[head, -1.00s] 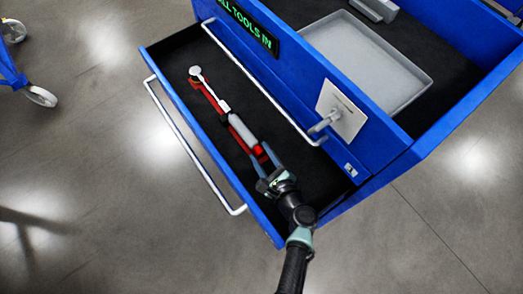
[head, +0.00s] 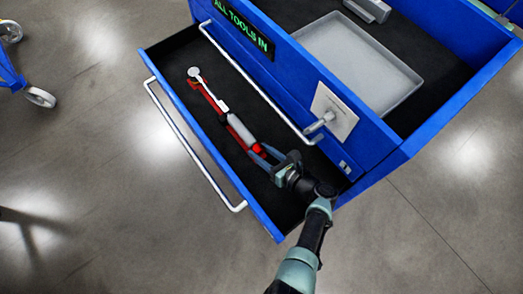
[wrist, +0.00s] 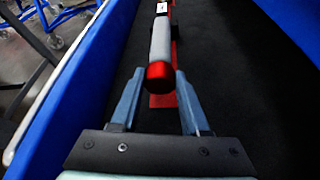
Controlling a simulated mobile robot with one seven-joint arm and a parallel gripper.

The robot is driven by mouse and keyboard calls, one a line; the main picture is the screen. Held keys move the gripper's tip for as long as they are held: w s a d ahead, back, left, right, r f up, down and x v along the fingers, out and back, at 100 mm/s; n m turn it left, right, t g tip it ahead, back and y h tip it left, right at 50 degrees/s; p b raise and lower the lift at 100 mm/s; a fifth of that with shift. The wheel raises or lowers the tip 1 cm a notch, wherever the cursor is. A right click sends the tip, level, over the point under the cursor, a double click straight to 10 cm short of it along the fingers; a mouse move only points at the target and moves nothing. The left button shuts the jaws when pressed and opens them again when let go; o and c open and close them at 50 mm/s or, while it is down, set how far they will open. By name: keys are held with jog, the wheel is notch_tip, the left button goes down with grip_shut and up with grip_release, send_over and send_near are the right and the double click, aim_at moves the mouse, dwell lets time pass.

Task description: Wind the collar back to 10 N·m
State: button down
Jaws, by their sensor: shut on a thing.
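A torque wrench (head: 236,126) with a grey handle and a round silver head lies in a red holder (head: 211,102) inside the open blue drawer. Its red collar (wrist: 160,72) is at the near end of the handle; it also shows in the head view (head: 260,149). My gripper (wrist: 160,76) is at this end, with one blue-grey finger on each side of the collar, shut on it. In the head view my gripper (head: 261,153) reaches in from the lower right. No scale reading on the wrench is legible.
The drawer's blue front wall (head: 212,150) with a white bar handle (head: 190,145) runs close on the left. The blue cabinet (head: 372,140) rises on the right, with a grey tray (head: 385,105) on top and a tag on a hook (head: 334,113). The black drawer floor beside the wrench is bare.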

jog(key=shift+w+d+r, duration=0.1)
dwell(0.3)
jog(key=shift+c, duration=1.9)
grip_release()
jog(key=p+v, duration=0.2)
jog(key=v, duration=0.9)
jog(key=shift+s+d+r, duration=0.1)
jog(key=shift+s+d, duration=0.1)
jog(key=shift+s, duration=0.05)
jog(key=shift+s+d+r, duration=0.2)
jog(key=shift+s+d, duration=0.2)
jog(key=shift+s, duration=0.1)
